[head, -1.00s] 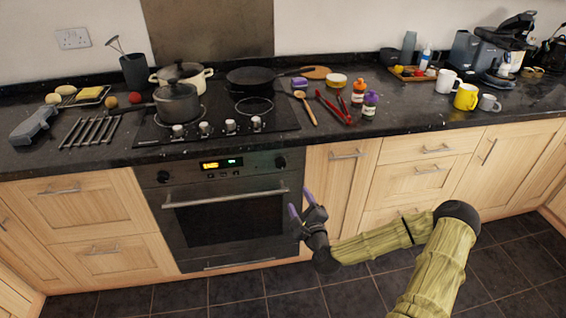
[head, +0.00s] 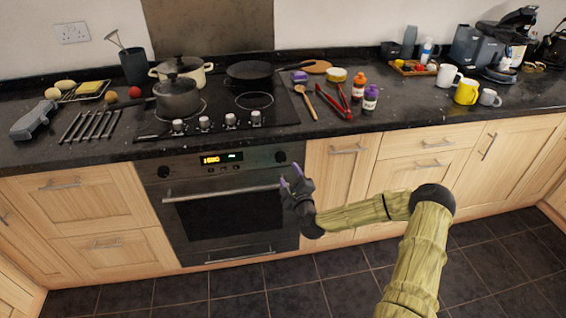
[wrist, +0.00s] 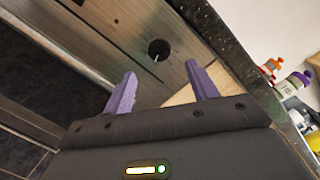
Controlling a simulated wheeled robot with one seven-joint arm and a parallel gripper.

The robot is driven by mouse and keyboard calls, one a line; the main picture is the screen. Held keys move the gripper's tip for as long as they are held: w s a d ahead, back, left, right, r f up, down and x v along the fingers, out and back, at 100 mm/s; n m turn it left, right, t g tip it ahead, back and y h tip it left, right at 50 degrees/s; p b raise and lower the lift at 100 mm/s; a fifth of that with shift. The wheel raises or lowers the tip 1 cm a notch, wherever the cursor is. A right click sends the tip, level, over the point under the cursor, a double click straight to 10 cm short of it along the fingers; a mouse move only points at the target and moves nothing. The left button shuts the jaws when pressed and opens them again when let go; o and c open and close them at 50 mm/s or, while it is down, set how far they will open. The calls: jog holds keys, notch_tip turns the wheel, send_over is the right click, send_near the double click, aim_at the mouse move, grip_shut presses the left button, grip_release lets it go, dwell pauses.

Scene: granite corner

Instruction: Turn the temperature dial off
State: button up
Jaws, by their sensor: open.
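The black oven (head: 222,215) has a round dark knob at each end of its control panel. The right knob (head: 281,157) is just above my gripper (head: 290,176) in the head view. In the wrist view this black knob (wrist: 158,50), with a pale pointer mark, lies ahead of and between the two purple fingertips (wrist: 160,70). My gripper is open and empty, apart from the knob. The left knob (head: 163,171) is at the panel's far end. No readable label shows which knob sets the temperature.
The oven's bar handle (head: 222,192) runs below the panel, close to my gripper. The granite worktop edge (wrist: 225,40) overhangs above. Hob knobs (head: 204,123), pots, a pan and red tongs (head: 336,101) stand or lie on top. The floor in front is clear.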

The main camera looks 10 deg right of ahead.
aim_at(282, 160)
jog(key=w, duration=0.5)
jog(key=w+a, duration=0.1)
jog(key=w, duration=0.2)
jog(key=shift+c, duration=0.5)
jog(key=c, duration=0.9)
